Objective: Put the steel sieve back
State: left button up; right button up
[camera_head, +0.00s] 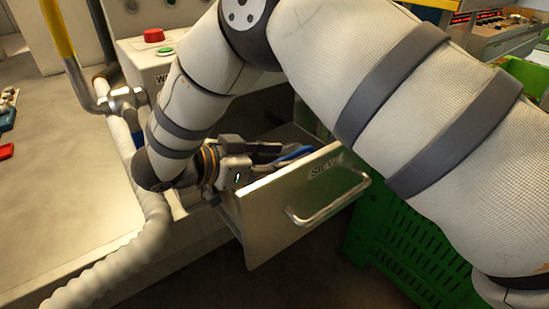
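A pale drawer (275,213) labelled "SIEVE" stands pulled open, with a bar handle (328,203) on its front. My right arm reaches across the view from the right and bends down, so that my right gripper (268,150) is at the open drawer, pointing right over its inside. Its dark fingers show only from the side, and I cannot tell if they hold anything. A blue item (294,155) shows just past the fingertips, behind the drawer front. I cannot make out the steel sieve; the drawer front and my arm hide most of the drawer's inside. My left gripper is not in view.
A green slatted crate (405,245) stands right of the drawer. A grey control box with a red button (154,35) stands behind my arm. A ribbed pale hose (150,220) runs down the bench's edge at the left. The floor below the drawer is clear.

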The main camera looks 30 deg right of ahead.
jog(key=shift+r, duration=0.15)
jog(key=v, duration=1.2)
jog(key=shift+b, duration=0.45)
